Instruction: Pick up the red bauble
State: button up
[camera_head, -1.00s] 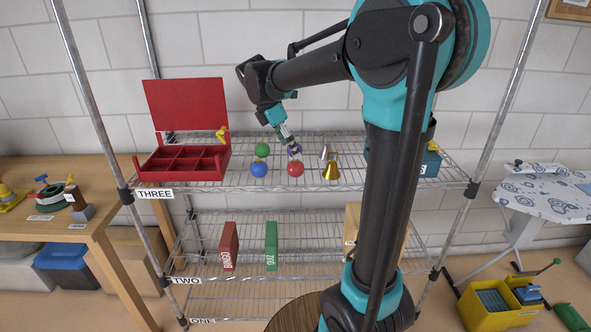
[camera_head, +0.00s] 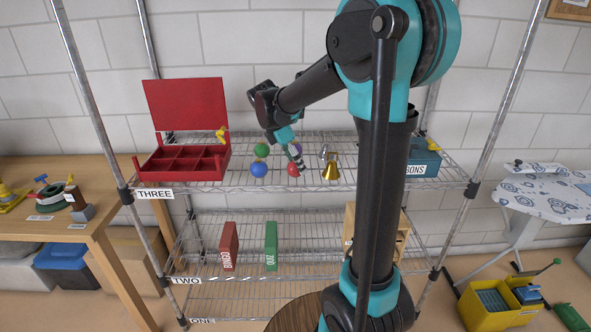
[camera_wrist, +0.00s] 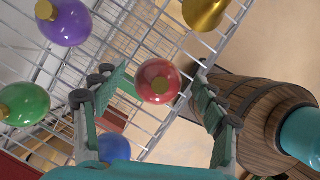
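The red bauble (camera_head: 293,170) sits on the wire shelf labelled THREE. In the wrist view my gripper (camera_wrist: 156,92) is open, one finger on each side of the bauble with gaps visible. I cannot tell how much height separates them.
Close by on the shelf are a blue bauble (camera_head: 258,170), a green bauble (camera_head: 262,150), a purple bauble (camera_wrist: 64,22) and a gold bell (camera_head: 331,171). An open red box (camera_head: 183,160) stands left, a teal box (camera_head: 424,158) right.

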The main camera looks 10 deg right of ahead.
jog(key=c, duration=0.6)
